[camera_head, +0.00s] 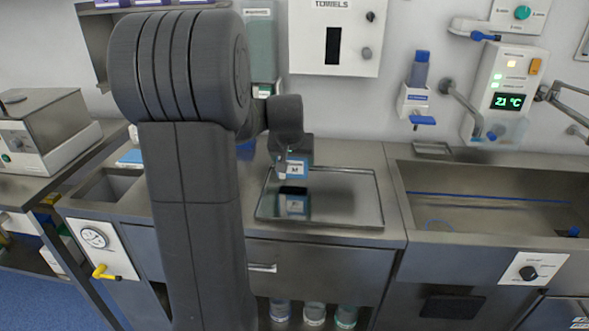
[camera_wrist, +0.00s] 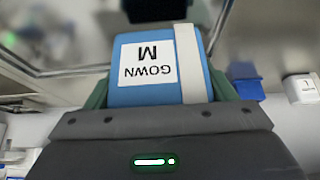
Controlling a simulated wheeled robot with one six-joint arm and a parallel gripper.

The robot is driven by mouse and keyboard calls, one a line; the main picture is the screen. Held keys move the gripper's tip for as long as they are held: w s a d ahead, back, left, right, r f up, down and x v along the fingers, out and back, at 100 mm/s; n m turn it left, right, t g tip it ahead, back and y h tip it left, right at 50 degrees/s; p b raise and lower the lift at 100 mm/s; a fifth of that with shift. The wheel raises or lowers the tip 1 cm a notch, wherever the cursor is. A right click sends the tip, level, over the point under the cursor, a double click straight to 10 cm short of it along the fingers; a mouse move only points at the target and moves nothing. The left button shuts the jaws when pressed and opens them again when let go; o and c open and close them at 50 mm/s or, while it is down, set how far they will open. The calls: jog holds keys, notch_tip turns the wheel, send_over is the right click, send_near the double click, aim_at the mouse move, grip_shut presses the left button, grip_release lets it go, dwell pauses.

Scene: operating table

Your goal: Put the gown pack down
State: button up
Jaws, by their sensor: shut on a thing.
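The gown pack (camera_wrist: 190,62) is a blue package with a white label reading "GOWN M" and a pale band. In the wrist view it sits between the fingers of my gripper (camera_wrist: 165,95), which is shut on it. In the head view the pack (camera_head: 298,166) shows below my gripper (camera_head: 290,160), over the back left part of a shiny steel tray (camera_head: 350,208). The tray reflects the pack below it, with a gap between pack and reflection, so the pack looks held above the tray. My arm hides part of the counter to the left.
A steel sink (camera_head: 490,195) lies right of the tray. A towel dispenser (camera_head: 334,38) and a soap bottle (camera_head: 419,70) are on the back wall. A grey device (camera_head: 45,135) stands at far left. The tray's right side is bare.

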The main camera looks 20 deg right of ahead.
jog(key=shift+f, duration=1.25)
jog(key=shift+f, duration=0.2)
jog(key=o, duration=1.1)
jog(key=shift+c, duration=0.2)
jog(key=shift+r, duration=0.5)
jog(key=v, duration=1.1)
jog(key=shift+s, duration=0.25)
jog(key=shift+a, duration=0.15)
